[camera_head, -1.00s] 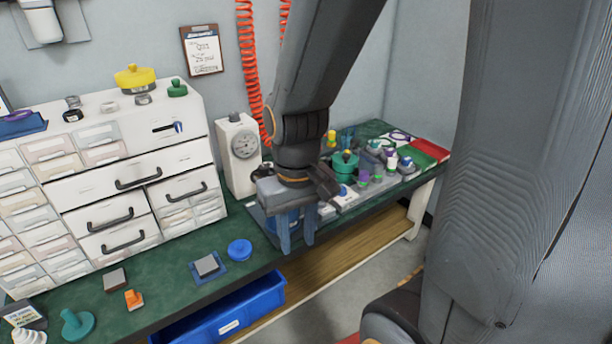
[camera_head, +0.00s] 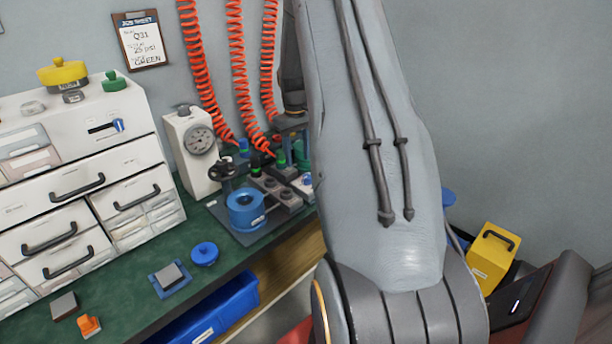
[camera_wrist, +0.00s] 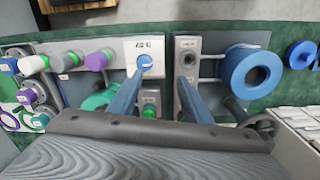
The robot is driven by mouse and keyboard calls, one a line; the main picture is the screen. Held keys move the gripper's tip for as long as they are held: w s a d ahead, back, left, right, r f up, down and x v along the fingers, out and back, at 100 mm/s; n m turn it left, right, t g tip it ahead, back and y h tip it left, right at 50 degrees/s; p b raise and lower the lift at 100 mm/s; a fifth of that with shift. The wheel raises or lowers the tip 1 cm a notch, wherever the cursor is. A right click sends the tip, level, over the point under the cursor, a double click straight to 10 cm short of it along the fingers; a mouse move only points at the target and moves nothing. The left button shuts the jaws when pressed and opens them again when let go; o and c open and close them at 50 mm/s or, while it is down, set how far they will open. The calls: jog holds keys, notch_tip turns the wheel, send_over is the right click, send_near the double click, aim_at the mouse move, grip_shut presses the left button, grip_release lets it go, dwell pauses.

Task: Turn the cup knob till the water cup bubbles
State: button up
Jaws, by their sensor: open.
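My gripper (camera_wrist: 161,82) is open and empty; its two blue fingers hang over the bench fixtures in the wrist view. The left finger's tip overlaps the edge of a round blue knob (camera_wrist: 145,61) on a white labelled block (camera_wrist: 131,47); I cannot tell whether they touch. The right finger is over a grey block. A blue ring-shaped cup (camera_wrist: 250,72) lies to the right of the fingers. The same cup (camera_head: 245,208) stands on a grey plate in the head view. Its inside is too small to show bubbles. My arm hides most of the gripper there.
A white box with a dial gauge (camera_head: 195,150) and a black handwheel (camera_head: 222,170) stand behind the cup. Red coiled hoses (camera_head: 240,75) hang nearby. Coloured bottles and fittings (camera_wrist: 70,60) crowd the left of the wrist view. White drawers (camera_head: 80,190) stand at left.

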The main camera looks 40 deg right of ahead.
aim_at(307, 176)
jog(key=d, duration=0.1)
jog(key=d+f, duration=0.1)
jog(key=d, duration=0.1)
jog(key=shift+w+d+f, duration=0.15)
jog(key=shift+d+f, duration=0.15)
jog(key=shift+f, duration=0.1)
jog(key=shift+d+f, duration=0.2)
jog(key=shift+f, duration=0.1)
jog(key=shift+d+f+p, duration=0.1)
jog(key=shift+f+p, duration=0.25)
jog(key=shift+f, duration=3.2)
jog(key=c, duration=1.1)
